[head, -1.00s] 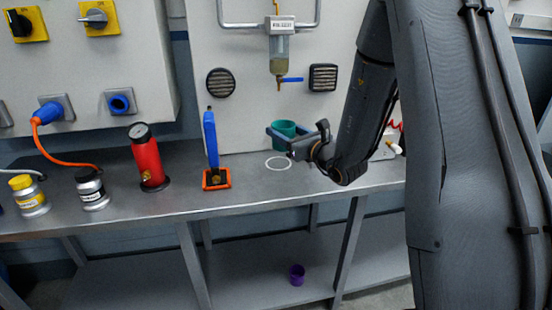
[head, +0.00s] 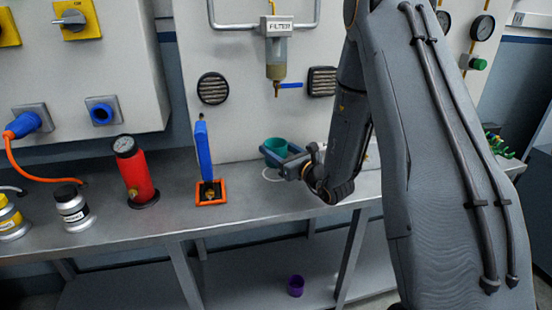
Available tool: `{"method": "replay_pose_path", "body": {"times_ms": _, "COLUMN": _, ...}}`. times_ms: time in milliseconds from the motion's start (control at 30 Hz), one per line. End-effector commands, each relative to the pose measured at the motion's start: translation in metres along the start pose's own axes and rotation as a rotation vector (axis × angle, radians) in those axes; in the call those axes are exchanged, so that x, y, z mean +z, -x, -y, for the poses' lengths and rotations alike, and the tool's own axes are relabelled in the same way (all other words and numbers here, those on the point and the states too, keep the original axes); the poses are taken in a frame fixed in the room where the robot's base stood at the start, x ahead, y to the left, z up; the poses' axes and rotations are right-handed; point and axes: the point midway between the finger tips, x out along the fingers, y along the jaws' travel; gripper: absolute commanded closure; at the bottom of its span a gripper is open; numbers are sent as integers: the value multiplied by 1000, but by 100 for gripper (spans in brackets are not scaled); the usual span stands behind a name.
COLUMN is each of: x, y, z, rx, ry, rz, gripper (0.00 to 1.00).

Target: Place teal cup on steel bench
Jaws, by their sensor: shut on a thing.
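The teal cup (head: 276,145) is upright in the jaws of my gripper (head: 275,153), which is shut on it. The cup is over the back part of the steel bench (head: 238,212), close to the wall panel. A white ring mark (head: 268,175) shows on the bench top just below the cup and is partly hidden by my gripper. I cannot tell whether the cup's base touches the bench, because the jaws cover its lower part.
Left of the cup stand a blue upright tool in an orange base (head: 206,165), a red cylinder (head: 136,172) and a black-lidded jar (head: 73,209). A filter (head: 276,58) hangs on the panel above. A purple cup (head: 295,286) is on the lower shelf.

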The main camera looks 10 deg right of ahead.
Motion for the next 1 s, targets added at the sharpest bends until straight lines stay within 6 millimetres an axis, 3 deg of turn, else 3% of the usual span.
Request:
{"method": "replay_pose_path", "body": {"times_ms": 233, "x": -31, "y": 0, "z": -2, "rx": 2, "ry": -1, "rz": -1, "gripper": 72}}
{"method": "replay_pose_path", "body": {"times_ms": 700, "x": -38, "y": 0, "z": -1, "rx": 1, "ry": -1, "rz": -1, "gripper": 72}}
{"method": "replay_pose_path", "body": {"times_ms": 733, "x": -38, "y": 0, "z": -1, "rx": 1, "ry": -1, "rz": -1, "gripper": 43}}
{"method": "replay_pose_path", "body": {"times_ms": 800, "x": -38, "y": 0, "z": -2, "rx": 1, "ry": -1, "rz": -1, "gripper": 31}}
{"method": "replay_pose_path", "body": {"times_ms": 833, "x": -38, "y": 0, "z": -2, "rx": 1, "ry": -1, "rz": -1, "gripper": 27}}
{"method": "replay_pose_path", "body": {"times_ms": 1000, "x": -37, "y": 0, "z": -2, "rx": 1, "ry": -1, "rz": -1, "gripper": 27}}
